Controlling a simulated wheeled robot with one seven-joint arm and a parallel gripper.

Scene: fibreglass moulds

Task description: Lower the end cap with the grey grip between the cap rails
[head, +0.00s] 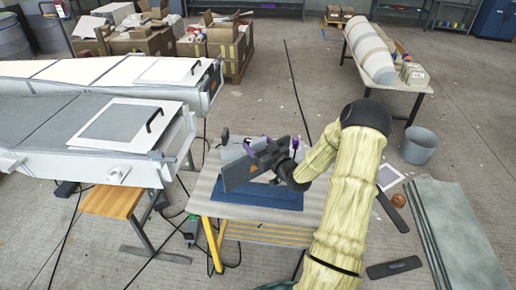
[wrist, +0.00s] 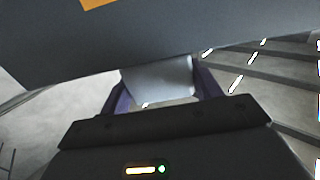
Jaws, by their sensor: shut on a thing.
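My gripper (head: 277,158) is above the small worktable. In the wrist view its two purple fingers (wrist: 163,88) are shut with a pale grey block (wrist: 157,78), apparently the grey grip, between them. A dark grey plate with an orange mark, which I take for the end cap (head: 240,174), hangs tilted at the gripper above the blue base. It also fills the top of the wrist view (wrist: 170,45) and hides the fingertips. A pale rounded piece (head: 232,152) lies behind it. I cannot clearly pick out the cap rails; the plate and gripper cover part of that area.
The worktable (head: 205,192) has a blue base (head: 255,197) on it. Large white moulds (head: 90,165) stand close at the left. A grey bucket (head: 419,146) and a dark green sheet (head: 455,225) are on the floor at the right. Cables cross the floor.

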